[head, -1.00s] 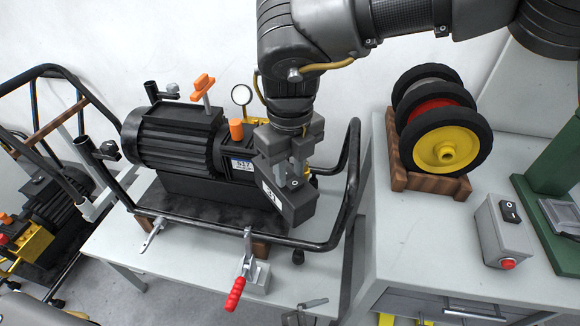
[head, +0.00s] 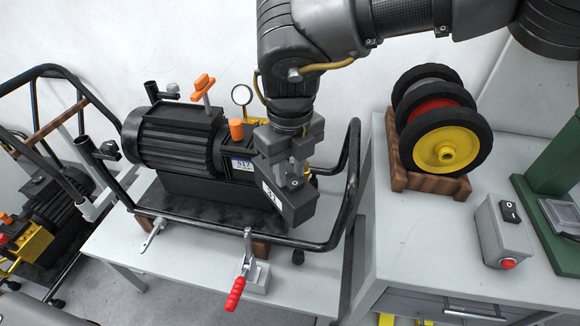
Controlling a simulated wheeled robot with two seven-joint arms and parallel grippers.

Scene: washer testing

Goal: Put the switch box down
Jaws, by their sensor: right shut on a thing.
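My right gripper (head: 288,165) points down at the right end of the black pump (head: 178,145). It is shut on a small dark grey box (head: 298,207) with a white label on its left side. I take this as the switch box. It is tilted in the picture, in front of the pump's end and inside the black tube frame (head: 345,190). I cannot tell whether its underside touches anything. My left gripper is not in view.
A grey box with a rocker switch and red button (head: 505,232) stands on the right bench (head: 410,240), near wheels on a wooden stand (head: 430,182). A red-handled clamp (head: 240,280) stands at the front of the pump's table. The bench's front left is clear.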

